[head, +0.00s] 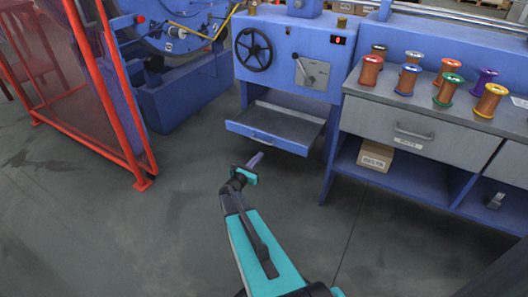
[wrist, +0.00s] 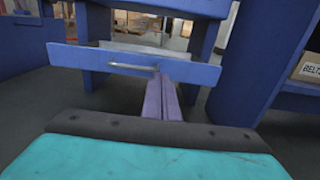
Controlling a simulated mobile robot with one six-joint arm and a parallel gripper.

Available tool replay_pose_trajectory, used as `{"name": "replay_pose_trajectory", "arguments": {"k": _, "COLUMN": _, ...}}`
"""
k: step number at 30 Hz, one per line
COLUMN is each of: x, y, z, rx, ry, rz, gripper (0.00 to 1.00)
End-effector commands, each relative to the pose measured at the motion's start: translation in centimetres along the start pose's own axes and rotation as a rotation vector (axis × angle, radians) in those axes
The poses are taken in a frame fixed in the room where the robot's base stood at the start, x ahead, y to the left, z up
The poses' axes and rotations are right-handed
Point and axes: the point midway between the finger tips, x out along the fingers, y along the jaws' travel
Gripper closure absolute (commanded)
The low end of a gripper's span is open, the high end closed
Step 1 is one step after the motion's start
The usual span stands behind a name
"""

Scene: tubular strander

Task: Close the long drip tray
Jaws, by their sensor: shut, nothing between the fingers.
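The long drip tray (head: 290,123) is a shallow tray that stands pulled out from under the blue machine. Its blue front panel (head: 266,139) carries a thin bar handle (head: 262,141). In the wrist view the front panel (wrist: 90,58) spans the picture, with its handle (wrist: 132,68) left of my fingers. My gripper (head: 257,158) is shut and empty, in front of the panel and pointing at it. In the wrist view the purple fingers (wrist: 161,84) overlap the panel's lower edge, right of the handle; I cannot tell whether they touch it.
A workbench (head: 370,103) with several wire spools stands at the right, a cardboard box (head: 375,156) on its lower shelf. A red-framed guard (head: 108,105) stands at the left. The blue machine (head: 290,60) has a handwheel (head: 254,50). The floor before the tray is clear.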

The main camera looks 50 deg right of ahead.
Motion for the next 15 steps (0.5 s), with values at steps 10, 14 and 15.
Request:
{"name": "replay_pose_trajectory", "arguments": {"k": 10, "x": 3.6, "y": 0.0, "z": -0.3, "rx": 0.000, "ry": -0.001, "rz": -0.002, "gripper": 1.00}}
{"name": "replay_pose_trajectory", "arguments": {"k": 14, "x": 5.5, "y": 0.1, "z": -0.3, "rx": 0.000, "ry": -0.001, "rz": -0.002, "gripper": 1.00}}
{"name": "replay_pose_trajectory", "arguments": {"k": 15, "x": 6.1, "y": 0.0, "z": -0.3, "rx": 0.000, "ry": 0.000, "rz": -0.002, "gripper": 1.00}}
